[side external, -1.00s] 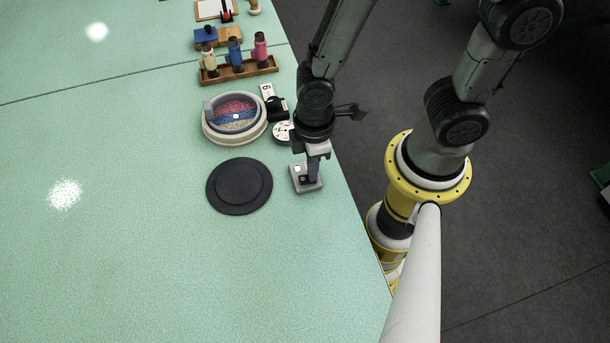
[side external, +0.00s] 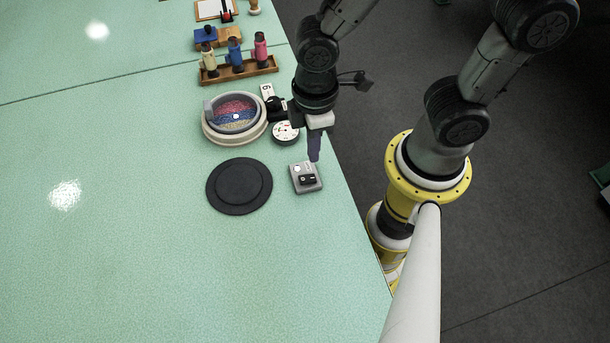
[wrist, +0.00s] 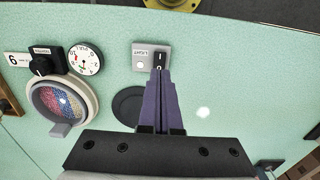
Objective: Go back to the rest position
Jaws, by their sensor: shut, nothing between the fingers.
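My gripper (side external: 314,158) is shut and empty. In the side external view it hangs above the far right part of a small grey switch box (side external: 306,178) near the table's right edge. In the wrist view the purple fingers (wrist: 160,78) point at the switch box (wrist: 143,56), which bears a black rocker and the word LIGHT. The fingertips overlap the rocker's lower end in that view. The side view shows them raised above the box.
Left of the box lies a black disc (side external: 239,186). Behind it are a round tub (side external: 208,133) of coloured material, a dial (side external: 285,132) and a black knob (side external: 277,108). A wooden rack (side external: 240,72) holds several bottles. The table's left and front are clear.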

